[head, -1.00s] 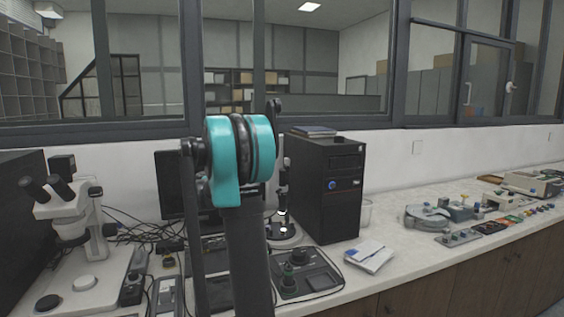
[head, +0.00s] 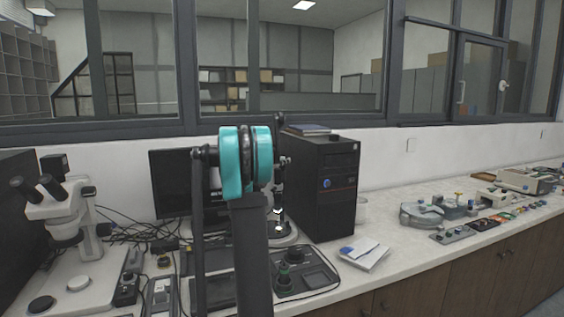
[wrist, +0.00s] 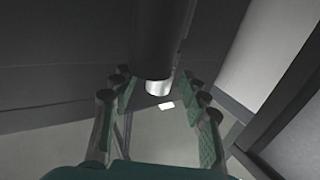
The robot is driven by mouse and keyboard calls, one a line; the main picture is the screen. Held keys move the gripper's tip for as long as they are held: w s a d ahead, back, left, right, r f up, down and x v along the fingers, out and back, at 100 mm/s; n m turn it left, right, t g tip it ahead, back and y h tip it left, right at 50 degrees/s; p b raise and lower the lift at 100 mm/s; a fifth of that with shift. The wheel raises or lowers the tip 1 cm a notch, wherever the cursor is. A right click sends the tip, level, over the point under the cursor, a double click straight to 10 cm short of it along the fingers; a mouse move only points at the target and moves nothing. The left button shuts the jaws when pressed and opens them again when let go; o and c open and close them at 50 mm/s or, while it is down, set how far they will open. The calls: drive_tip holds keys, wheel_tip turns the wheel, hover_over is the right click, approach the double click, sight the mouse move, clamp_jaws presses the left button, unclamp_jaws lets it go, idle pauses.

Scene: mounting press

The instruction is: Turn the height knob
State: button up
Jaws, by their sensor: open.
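My gripper (wrist: 160,112) shows in the wrist view with its fingers apart. A dark cylinder with a bright silver end (wrist: 158,87) hangs in the picture between the two fingers, and neither finger visibly touches it. I cannot tell whether this is the height knob. In the head view, a dark upright stand with a lit round base (head: 281,229) is partly hidden by my arm. My gripper is hidden there behind my own arm. No part is clearly recognisable as the height knob.
A black computer tower (head: 325,195) stands right of my arm, with a monitor (head: 171,182) behind it on the left. A control box (head: 305,275) with black knobs lies in front. A microscope (head: 62,215) stands left. Papers (head: 363,254) lie on the bench.

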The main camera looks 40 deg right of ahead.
drive_tip(key=shift+w+d, duration=0.1)
drive_tip(key=shift+d, duration=0.5)
clamp_jaws()
drive_tip(key=shift+t, duration=0.4)
